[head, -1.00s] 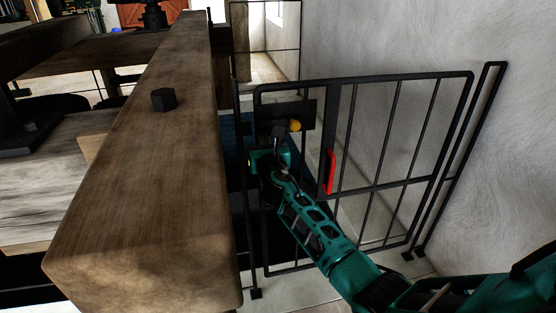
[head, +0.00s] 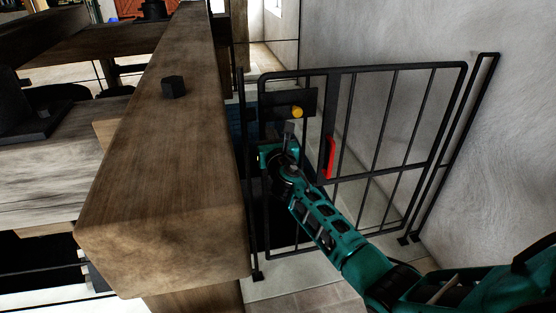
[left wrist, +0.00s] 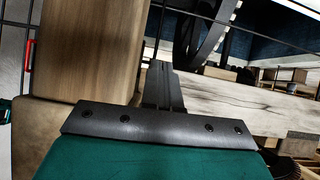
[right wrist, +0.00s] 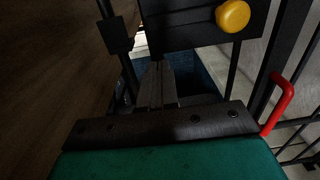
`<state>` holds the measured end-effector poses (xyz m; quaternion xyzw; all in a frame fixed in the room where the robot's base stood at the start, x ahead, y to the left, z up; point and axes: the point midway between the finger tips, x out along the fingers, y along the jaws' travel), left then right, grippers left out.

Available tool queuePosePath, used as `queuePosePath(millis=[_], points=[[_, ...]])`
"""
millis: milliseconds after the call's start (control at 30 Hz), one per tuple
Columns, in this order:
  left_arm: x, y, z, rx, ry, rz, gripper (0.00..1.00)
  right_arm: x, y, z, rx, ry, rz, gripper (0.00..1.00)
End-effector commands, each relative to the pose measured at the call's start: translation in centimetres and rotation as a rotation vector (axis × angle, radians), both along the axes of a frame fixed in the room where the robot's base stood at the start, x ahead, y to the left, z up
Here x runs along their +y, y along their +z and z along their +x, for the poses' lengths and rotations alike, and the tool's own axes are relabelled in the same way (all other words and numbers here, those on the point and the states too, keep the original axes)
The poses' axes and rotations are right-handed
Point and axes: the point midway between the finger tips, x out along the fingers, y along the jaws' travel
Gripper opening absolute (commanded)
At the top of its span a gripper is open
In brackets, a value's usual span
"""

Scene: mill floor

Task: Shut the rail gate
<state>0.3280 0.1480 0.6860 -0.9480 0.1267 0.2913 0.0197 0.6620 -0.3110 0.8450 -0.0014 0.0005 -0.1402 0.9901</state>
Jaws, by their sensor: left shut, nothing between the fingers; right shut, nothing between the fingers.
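The rail gate (head: 400,172) is a black barred frame with a red handle (head: 329,158). In the head view it stands between a thin post at the left and a frame by the wall. A dark latch plate with a yellow knob (head: 297,111) sits near its left edge. I cannot tell whether it is latched. My right gripper (head: 289,131) is shut and empty, just below the knob and plate. In the right wrist view its fingers (right wrist: 157,85) point below the plate, apart from the knob (right wrist: 233,16). My left gripper (left wrist: 161,85) is shut and empty before timber beams.
A thick wooden beam (head: 165,170) with a black bolt runs along the left of the gate, close to my right gripper. A pale wall (head: 385,35) closes off the right side. Bare floor (head: 300,285) shows below the gate.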

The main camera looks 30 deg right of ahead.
Motion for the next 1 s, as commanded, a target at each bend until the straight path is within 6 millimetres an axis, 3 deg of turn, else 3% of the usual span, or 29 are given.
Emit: queuePosePath(millis=[200, 400, 767, 867, 1000], points=[[0.3, 1.2, -0.2, -0.004, 0.005, 0.006, 0.00, 1.3, 0.1, -4.6, 0.004, 0.004, 0.001, 0.00], [0.8, 1.1, -0.3, -0.002, 0.012, 0.016, 0.00, 2.2, -0.1, -7.6, 0.004, 0.004, 0.001, 0.00], [1.2, 0.9, -0.3, -0.002, 0.018, 0.022, 0.00, 2.5, -0.1, -9.1, 0.003, 0.003, 0.005, 0.00], [1.2, 1.2, -0.3, -0.001, 0.017, 0.024, 0.00, 2.8, -0.7, -9.7, 0.007, 0.010, 0.073, 0.00], [1.3, 2.1, -0.3, -0.004, 0.015, 0.027, 0.00, 4.0, -3.4, -12.3, 0.026, 0.024, 0.408, 0.00]])
